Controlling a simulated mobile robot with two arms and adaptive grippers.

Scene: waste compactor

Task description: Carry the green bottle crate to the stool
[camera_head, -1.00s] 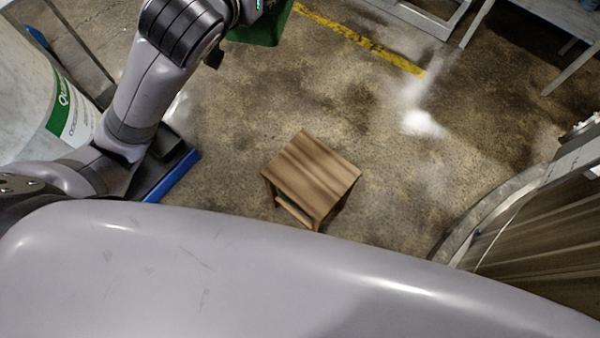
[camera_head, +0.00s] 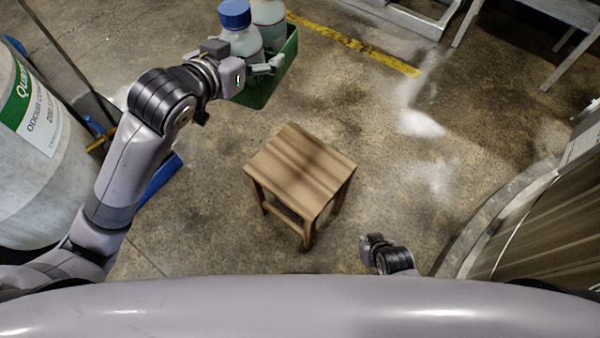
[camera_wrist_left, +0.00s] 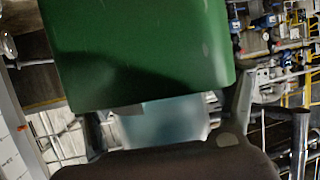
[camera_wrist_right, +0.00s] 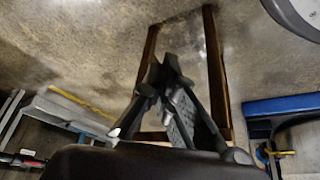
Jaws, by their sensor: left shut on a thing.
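The green bottle crate (camera_head: 265,90) is held off the floor, up and left of the stool in the head view, with bottles (camera_head: 244,42) in it, one blue-capped. My left gripper (camera_head: 256,72) is at the crate's near side and shut on it. In the left wrist view, the crate's green wall (camera_wrist_left: 140,50) fills the top, and a bluish bottle (camera_wrist_left: 165,120) shows past its edge. The wooden stool (camera_head: 300,165) stands on the floor, its top bare. My right gripper (camera_head: 370,243) is low, right of the stool, its fingers (camera_wrist_right: 163,68) together and empty.
A large white drum (camera_head: 35,150) stands at the left, beside a blue-edged base (camera_head: 160,180). A curved wood-panelled unit (camera_head: 535,215) is at the right. Grey metal frames (camera_head: 560,15) are at the top right. The floor around the stool is clear.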

